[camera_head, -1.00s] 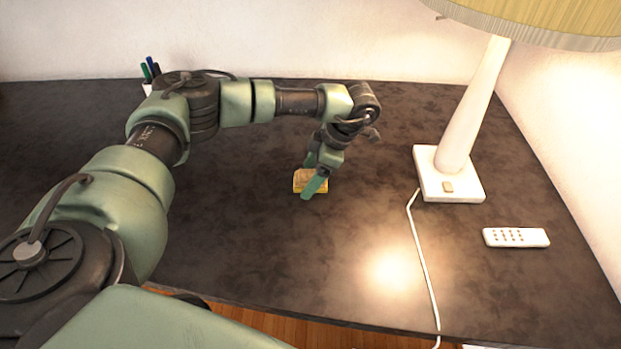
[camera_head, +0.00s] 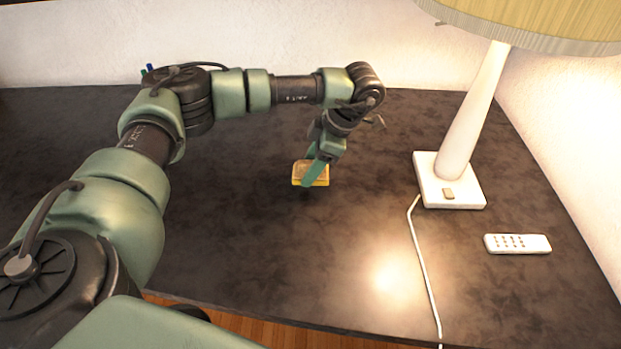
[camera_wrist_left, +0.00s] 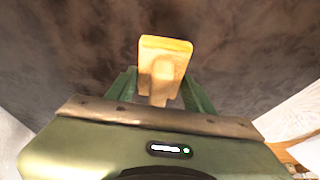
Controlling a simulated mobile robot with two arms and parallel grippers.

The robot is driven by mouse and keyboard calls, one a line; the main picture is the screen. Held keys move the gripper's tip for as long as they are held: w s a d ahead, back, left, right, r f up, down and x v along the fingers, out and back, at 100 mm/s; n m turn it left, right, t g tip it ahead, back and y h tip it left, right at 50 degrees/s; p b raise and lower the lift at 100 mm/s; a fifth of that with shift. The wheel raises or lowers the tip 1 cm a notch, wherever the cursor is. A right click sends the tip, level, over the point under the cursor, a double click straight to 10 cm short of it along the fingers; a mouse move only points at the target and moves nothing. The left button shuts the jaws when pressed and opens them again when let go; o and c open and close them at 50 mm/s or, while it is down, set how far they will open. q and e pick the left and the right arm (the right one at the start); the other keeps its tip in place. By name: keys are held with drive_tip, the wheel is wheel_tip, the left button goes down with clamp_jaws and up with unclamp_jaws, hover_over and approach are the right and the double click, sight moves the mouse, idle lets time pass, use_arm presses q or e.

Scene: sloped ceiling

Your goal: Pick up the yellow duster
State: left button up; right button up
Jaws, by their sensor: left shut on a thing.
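The yellow duster (camera_head: 299,172) is a small block with a tan top and a yellow edge. My left gripper (camera_head: 313,175) is shut on it, with green fingers on its sides. In the head view the duster appears a little above the dark desk, with a shadow below it. In the left wrist view the duster (camera_wrist_left: 165,62) sits between the fingertips of the left gripper (camera_wrist_left: 160,88), its far end sticking out past them. The near finger hides part of the duster in the head view. My right gripper is not in view.
A white lamp (camera_head: 467,130) stands on the dark desk (camera_head: 270,255) to the right. Its cord (camera_head: 424,270) runs to the front edge. A white remote (camera_head: 517,243) lies at the right. The front middle is clear.

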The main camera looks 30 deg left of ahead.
sight(310, 162)
use_arm(q)
wheel_tip(310, 162, up, 15)
drive_tip(key=p, duration=0.1)
